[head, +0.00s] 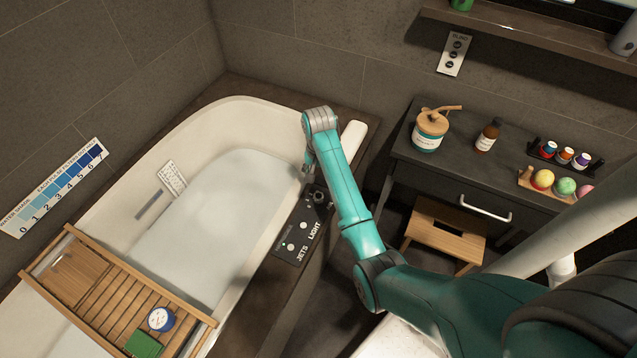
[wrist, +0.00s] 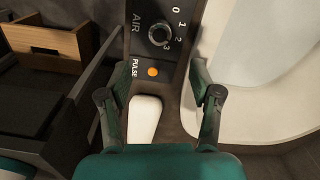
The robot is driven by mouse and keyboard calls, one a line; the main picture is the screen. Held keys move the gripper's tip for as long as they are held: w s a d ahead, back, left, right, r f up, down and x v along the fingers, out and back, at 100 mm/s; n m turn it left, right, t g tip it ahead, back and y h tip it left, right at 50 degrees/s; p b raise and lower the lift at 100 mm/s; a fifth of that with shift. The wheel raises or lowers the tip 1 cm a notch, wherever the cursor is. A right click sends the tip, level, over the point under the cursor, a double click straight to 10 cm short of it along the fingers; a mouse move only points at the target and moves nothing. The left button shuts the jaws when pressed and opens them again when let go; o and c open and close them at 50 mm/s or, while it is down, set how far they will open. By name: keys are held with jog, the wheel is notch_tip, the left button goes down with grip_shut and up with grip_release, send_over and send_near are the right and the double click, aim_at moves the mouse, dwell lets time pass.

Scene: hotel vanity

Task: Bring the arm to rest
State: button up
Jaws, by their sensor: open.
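My arm (head: 345,190) reaches out over the near rim of the bathtub. My gripper (wrist: 159,97) points down with its two fingers spread, and nothing is between them. In the head view the gripper (head: 309,166) is partly hidden by my own arm. A dark control panel (head: 302,226) with JETS, LIGHT and a round knob lies on the rim below it. In the wrist view the AIR dial (wrist: 159,34) and an orange PULSE button (wrist: 153,72) show ahead of the fingers. No contact with the panel is visible.
The bathtub (head: 240,110) holds water, with a wooden tray (head: 105,308) across it. A white block (wrist: 144,122) sits on the rim below the gripper. A dark vanity (head: 405,150) with a jar and bottle stands right, a wooden stool (head: 445,230) below it.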

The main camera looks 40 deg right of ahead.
jog(key=shift+r, duration=0.45)
jog(key=shift+f, duration=0.1)
